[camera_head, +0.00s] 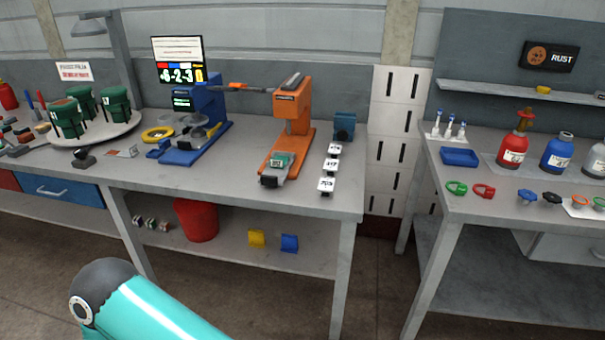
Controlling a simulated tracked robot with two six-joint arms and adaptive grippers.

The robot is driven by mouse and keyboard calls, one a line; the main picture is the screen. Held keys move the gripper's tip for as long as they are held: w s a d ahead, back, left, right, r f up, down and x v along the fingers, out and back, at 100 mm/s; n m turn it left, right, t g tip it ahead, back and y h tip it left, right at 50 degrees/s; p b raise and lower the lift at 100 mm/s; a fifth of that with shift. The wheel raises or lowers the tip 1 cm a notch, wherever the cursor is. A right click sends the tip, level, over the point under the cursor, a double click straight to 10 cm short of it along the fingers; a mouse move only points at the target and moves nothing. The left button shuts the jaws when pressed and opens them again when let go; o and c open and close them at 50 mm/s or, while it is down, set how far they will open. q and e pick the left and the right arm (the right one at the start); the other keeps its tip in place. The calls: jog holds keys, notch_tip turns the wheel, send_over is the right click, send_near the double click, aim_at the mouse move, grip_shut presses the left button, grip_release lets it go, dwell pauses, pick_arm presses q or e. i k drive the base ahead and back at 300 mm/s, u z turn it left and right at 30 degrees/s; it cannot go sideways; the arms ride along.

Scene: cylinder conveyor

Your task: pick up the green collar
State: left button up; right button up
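The green collar (456,187) is a small ring with a tab. It lies flat near the front left of the right-hand table, below a blue tray. A similar red collar (483,191) lies just to its right, apart from it. A teal and dark grey link of my own arm shows at the bottom left, far from the collar. Neither of my grippers is in view, and nothing is touching the green collar.
The right-hand table (500,218) also holds a blue tray (460,157), a red bottle (513,150) and a blue bottle (556,153). A gap separates it from the left workbench (225,185), which carries an orange press (290,125).

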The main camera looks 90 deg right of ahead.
aim_at(463, 189)
jog(key=u, duration=0.5)
jog(key=i, duration=0.3)
jog(key=z, duration=2.7)
jog(key=i, duration=0.3)
jog(key=z, duration=2.1)
jog(key=k, duration=0.55)
jog(key=z, duration=0.45)
jog(key=i, duration=1.6)
jog(key=u, duration=0.45)
